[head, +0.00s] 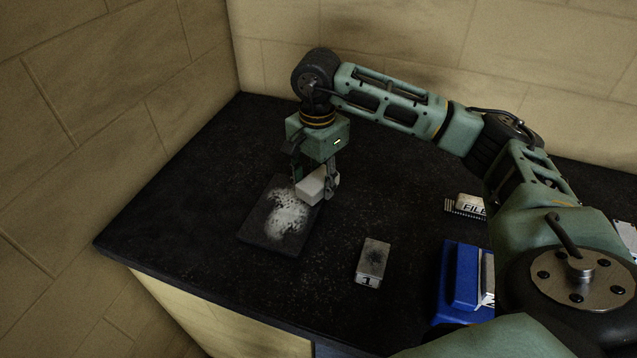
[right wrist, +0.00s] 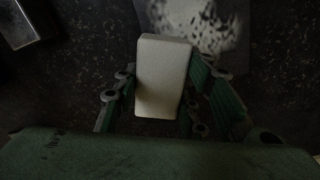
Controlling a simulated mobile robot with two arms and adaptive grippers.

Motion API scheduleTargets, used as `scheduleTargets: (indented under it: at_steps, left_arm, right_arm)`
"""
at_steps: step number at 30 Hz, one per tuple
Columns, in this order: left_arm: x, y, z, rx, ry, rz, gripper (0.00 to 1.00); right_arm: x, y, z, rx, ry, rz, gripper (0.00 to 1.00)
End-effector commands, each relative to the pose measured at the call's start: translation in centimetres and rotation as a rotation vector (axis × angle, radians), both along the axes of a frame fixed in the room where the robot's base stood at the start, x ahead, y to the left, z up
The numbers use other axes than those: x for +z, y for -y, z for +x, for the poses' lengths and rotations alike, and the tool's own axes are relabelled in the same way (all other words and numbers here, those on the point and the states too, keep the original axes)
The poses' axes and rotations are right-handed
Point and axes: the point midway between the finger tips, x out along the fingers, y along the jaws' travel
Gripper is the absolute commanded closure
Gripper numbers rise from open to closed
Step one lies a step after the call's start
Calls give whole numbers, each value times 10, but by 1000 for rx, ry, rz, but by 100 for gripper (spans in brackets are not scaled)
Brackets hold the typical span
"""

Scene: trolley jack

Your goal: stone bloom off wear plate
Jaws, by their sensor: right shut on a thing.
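The wear plate (head: 262,236) is a dark square plate lying flat on the black worktop at the left. A pale, speckled bloom (head: 290,214) covers much of its middle and right side. The plate's bloomed edge also shows at the top of the right wrist view (right wrist: 215,22). My right gripper (head: 316,186) is shut on a whitish stone block (head: 311,187), at the plate's upper right edge. The block fills the space between the fingers in the right wrist view (right wrist: 162,76). I cannot tell whether it touches the plate. My left gripper is not in view.
A grey block marked 1 (head: 372,262) with a dark smudge on top lies right of the plate. A blue box (head: 459,280) stands further right. A file card or brush (head: 468,206) lies behind it, near my right arm. Walls close off the left and back.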

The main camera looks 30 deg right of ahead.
Motion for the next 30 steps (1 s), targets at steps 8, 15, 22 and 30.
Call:
scheduleTargets:
  at_steps: [8, 15, 22, 30]
  left_arm:
    - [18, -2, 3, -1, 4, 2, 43]
    - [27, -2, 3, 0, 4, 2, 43]
    - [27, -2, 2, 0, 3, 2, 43]
    - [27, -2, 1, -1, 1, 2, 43]
  right_arm:
    - [30, -2, -1, -5, 5, 1, 94]
    - [46, -3, -3, -10, 4, 1, 94]
    - [48, -3, -4, -11, 4, 2, 94]
    - [48, -3, -4, -11, 4, 2, 94]
